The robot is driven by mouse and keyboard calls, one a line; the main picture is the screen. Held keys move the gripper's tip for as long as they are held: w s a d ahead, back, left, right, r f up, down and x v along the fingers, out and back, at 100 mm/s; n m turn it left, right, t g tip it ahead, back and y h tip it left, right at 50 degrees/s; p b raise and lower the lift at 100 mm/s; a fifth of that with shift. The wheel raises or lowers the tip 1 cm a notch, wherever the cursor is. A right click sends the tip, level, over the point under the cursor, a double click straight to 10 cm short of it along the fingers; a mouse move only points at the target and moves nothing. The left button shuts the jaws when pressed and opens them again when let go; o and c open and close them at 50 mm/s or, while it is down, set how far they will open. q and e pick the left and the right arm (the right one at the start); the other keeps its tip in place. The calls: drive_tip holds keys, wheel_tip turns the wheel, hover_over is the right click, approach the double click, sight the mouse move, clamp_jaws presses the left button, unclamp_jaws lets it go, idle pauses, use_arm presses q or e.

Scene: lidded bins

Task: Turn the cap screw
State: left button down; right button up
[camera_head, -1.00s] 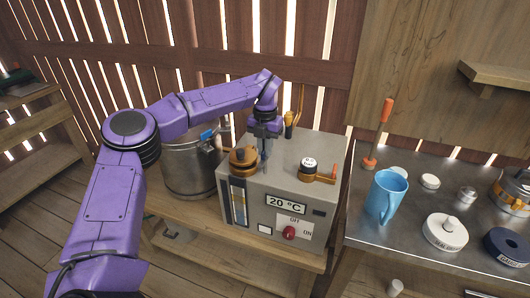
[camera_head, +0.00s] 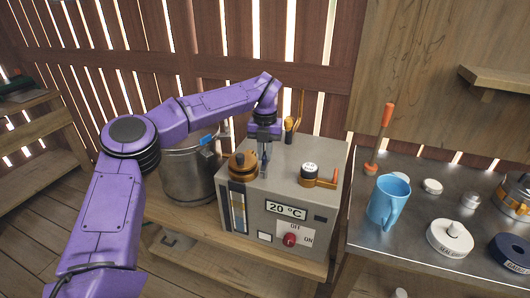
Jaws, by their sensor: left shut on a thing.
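A grey metal box (camera_head: 262,192) stands on the wooden bench, with a "20 °C" display and a red ON/OFF knob (camera_head: 290,240) on its front. The cap screw (camera_head: 243,166), orange-brown with a dark top, sits upright on the box's top at the left. My left gripper (camera_head: 265,158) points down at the cap's right side and is shut on it; the exact contact is small and partly hidden. A second fitting (camera_head: 310,173), with a white-topped black cap and an orange lever, sits on the right of the box top. My right gripper is out of view.
A metal pot (camera_head: 188,175) stands left of the box, partly behind my arm. On the steel table at right stand a blue mug (camera_head: 387,203), a white lidded disc (camera_head: 450,237), a dark blue disc (camera_head: 510,252) and an orange-handled tool (camera_head: 381,138).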

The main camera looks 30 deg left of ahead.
use_arm(q)
drive_tip(key=c, duration=1.2)
unclamp_jaws()
drive_tip(key=shift+o, duration=0.2)
wheel_tip(320, 180, up, 11)
drive_tip(key=shift+f, duration=0.15)
